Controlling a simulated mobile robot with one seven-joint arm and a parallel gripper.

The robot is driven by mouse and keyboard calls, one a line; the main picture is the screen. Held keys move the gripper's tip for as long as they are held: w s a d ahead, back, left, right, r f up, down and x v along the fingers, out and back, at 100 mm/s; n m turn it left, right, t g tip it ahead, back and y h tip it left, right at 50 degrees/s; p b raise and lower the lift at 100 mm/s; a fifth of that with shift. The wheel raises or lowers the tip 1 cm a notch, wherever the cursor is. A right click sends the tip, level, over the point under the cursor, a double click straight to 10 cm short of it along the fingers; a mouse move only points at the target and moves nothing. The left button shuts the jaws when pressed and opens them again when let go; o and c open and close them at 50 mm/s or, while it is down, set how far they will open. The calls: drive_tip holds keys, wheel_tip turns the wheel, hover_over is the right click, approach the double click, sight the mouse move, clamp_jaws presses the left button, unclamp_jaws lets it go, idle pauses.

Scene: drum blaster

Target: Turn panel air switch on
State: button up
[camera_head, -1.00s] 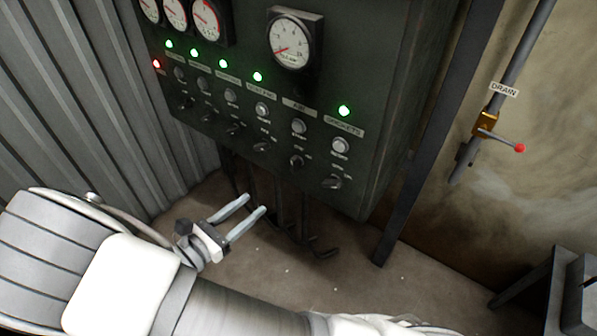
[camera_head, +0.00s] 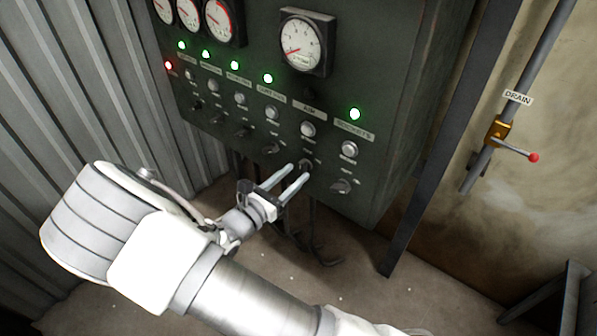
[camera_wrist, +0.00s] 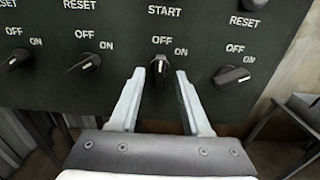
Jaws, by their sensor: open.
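The air switch (camera_head: 305,164) is a small dark knob at the bottom of the green panel, below the AIR label (camera_head: 310,107) and a round button. In the wrist view the air switch (camera_wrist: 160,66) points up toward OFF, with ON to its upper right. My gripper (camera_head: 293,170) is open and level with the knob. In the wrist view my gripper (camera_wrist: 160,73) has one finger on each side of the knob, with gaps visible at both sides. I cannot tell how far the fingertips reach along the knob. No lit lamp shows above the AIR label.
A neighbouring knob (camera_wrist: 232,76) to the right and another (camera_wrist: 85,65) to the left point toward ON. A drain valve (camera_head: 499,132) is on the wall at right. A dark post stands beside the panel.

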sight(304, 167)
drive_tip(key=shift+x, duration=1.3)
clamp_jaws()
